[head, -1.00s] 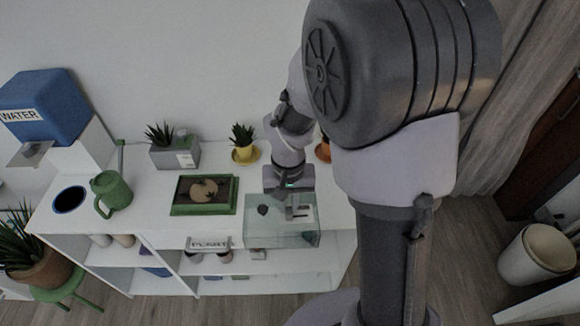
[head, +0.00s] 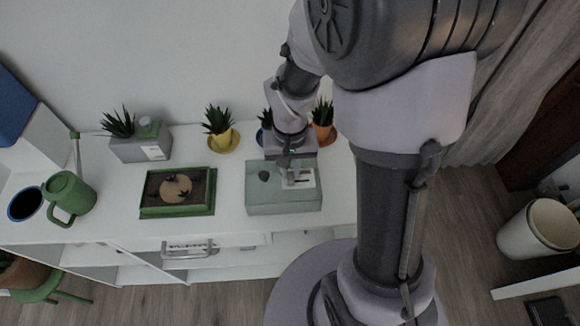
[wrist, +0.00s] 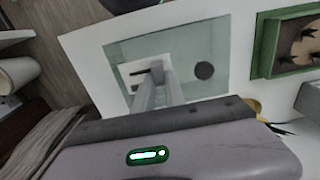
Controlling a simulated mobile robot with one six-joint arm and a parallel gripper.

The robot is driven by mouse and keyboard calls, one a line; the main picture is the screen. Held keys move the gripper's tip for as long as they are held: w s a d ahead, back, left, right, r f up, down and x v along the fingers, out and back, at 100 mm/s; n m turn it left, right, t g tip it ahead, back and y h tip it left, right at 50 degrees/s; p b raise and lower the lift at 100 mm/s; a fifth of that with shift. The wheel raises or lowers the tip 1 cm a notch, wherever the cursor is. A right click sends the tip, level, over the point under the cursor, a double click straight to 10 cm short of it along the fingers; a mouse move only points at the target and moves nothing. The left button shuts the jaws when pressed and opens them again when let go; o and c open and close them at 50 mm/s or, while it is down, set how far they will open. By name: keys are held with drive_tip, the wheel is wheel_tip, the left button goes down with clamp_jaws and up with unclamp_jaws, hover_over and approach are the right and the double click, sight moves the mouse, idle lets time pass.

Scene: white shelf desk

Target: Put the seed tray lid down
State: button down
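The seed tray lid (head: 258,203) is a clear, pale green box-shaped cover with a dark round spot on top. It is level over the right part of the white desk top, right of the green-framed seed tray (head: 150,211). In the wrist view the lid (wrist: 208,45) lies below my fingers, with the tray (wrist: 262,65) to its right. My gripper (head: 291,182) is above the lid's right half, its fingers closed around the small handle on top; the fingers also show in the wrist view (wrist: 158,78). I cannot tell whether the lid's lower rim touches the desk.
Potted plants stand behind: a yellow pot (head: 222,140), a terracotta pot (head: 324,132) and a partly hidden blue pot. A grey planter (head: 140,149) and a green watering can (head: 70,196) are to the left. The desk's front edge is close to the lid.

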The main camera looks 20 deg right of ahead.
drive_tip(key=c, duration=1.4)
unclamp_jaws()
